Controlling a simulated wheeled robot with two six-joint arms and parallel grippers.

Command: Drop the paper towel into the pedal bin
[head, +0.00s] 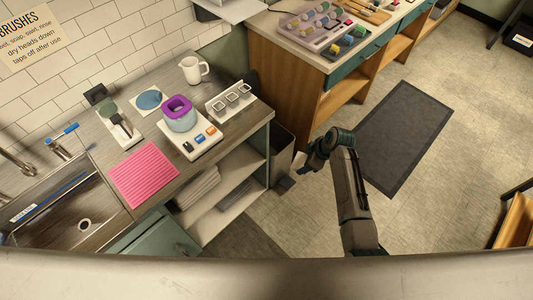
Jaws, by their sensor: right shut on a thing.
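My right gripper (290,179) is at the end of the arm that comes up from the lower middle. It is shut on a small pale thing, which I take to be the paper towel (285,184); its shape is hard to make out. The dark pedal bin (284,143) stands on the floor in the gap between the sink counter and the wooden bench. The gripper is in front of the bin's lower part in the picture, and I cannot tell its height over it. My left gripper is not in view.
The counter (143,127) holds a pink ribbed mat (143,175), a purple-rimmed pot (180,114), a white jug (193,70) and a rack of small cups (231,101). A sink (60,217) is at left. A dark floor mat (405,137) lies right; the floor around it is clear.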

